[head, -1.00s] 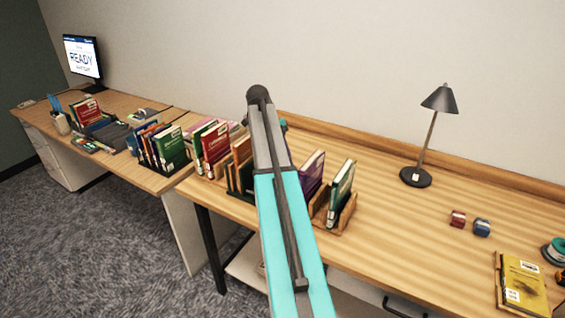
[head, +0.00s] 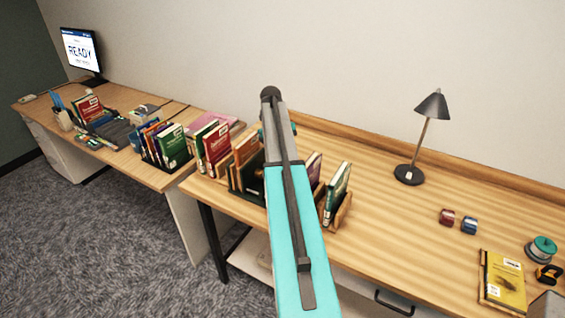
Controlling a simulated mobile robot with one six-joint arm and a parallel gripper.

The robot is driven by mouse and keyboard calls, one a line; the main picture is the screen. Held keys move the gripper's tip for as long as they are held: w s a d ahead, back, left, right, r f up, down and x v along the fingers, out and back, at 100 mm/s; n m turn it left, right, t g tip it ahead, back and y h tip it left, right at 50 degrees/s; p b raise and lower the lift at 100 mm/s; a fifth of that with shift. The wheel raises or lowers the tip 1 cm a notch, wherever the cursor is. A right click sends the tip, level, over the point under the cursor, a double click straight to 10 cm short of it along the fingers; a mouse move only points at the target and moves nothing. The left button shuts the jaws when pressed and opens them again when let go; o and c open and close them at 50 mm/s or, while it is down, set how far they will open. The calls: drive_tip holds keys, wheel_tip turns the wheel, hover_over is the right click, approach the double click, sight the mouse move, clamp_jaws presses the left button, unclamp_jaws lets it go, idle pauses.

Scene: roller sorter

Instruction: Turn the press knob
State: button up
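I cannot make out a press knob in the head view. My own teal and grey arm rises through the middle of the picture and ends in a dark rounded joint in front of the wall. My gripper does not show. The arm covers part of the row of books and the desk behind it, so anything right behind it is hidden.
The near wooden desk (head: 400,220) bears upright books (head: 216,146), a black lamp (head: 409,174), red and blue small items (head: 447,217), a yellow book (head: 503,281) and a green spool (head: 541,250). Mid-desk is mostly clear.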

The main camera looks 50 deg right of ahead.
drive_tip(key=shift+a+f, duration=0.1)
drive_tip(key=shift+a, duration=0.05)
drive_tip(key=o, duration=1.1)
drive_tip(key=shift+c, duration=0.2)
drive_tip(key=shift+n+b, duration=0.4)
drive_tip(key=shift+b, duration=0.2)
